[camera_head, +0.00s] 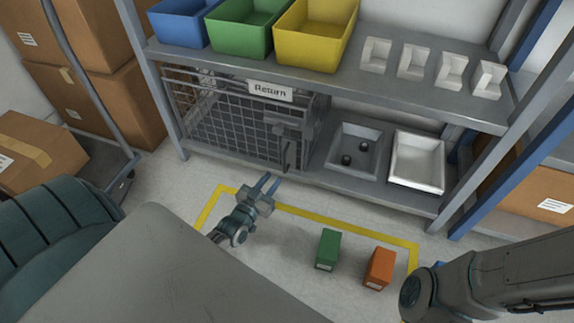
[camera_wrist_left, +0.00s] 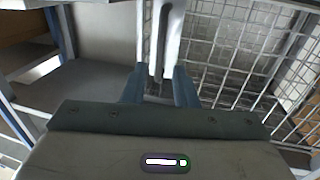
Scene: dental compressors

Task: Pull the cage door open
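The wire-mesh cage (camera_head: 225,128) stands on the lower shelf at the left, under a "Return" sign (camera_head: 270,91). Its mesh door appears shut, with a dark upright handle (camera_head: 288,155) at its right edge. My left gripper (camera_head: 266,184) is just in front of and below the handle, with its two blue fingers apart and nothing held. In the left wrist view, the fingers (camera_wrist_left: 159,86) point toward an upright bar (camera_wrist_left: 158,42) at the mesh edge, which lines up between them. I cannot tell whether they touch it. My right gripper is out of view.
Blue, green and yellow bins (camera_head: 315,35) stand on the upper shelf. A grey tray (camera_head: 331,166) and a white tray (camera_head: 417,183) sit right of the cage. A green box (camera_head: 328,249) and an orange box (camera_head: 380,268) are on the floor inside yellow tape.

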